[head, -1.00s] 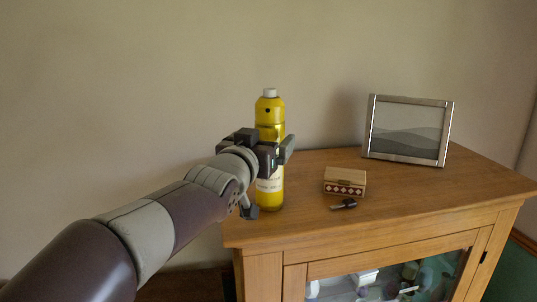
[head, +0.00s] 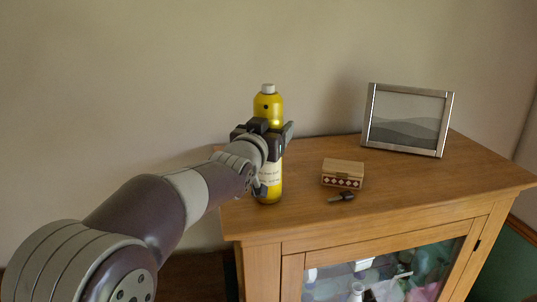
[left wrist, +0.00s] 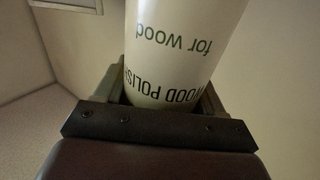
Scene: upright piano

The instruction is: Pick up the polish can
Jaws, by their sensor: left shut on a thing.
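The polish can (head: 268,106) is a tall yellow bottle-shaped can with a white cap and a pale label. It stands upright at the left end of the wooden cabinet top. My left gripper (head: 272,138) is shut on the can around its middle and hides part of it. In the left wrist view the can's pale label (left wrist: 178,45) with the words "WOOD POLISH" and "for wood" sits between the two fingers (left wrist: 163,100). Whether the can's base touches the cabinet top is hard to tell. My right gripper is not in view.
The wooden cabinet (head: 400,190) has a glass door (head: 385,275) with several things behind it. A small patterned box (head: 342,173) and a dark key-like object (head: 342,197) lie right of the can. A silver picture frame (head: 407,119) stands at the back. A plain wall is behind.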

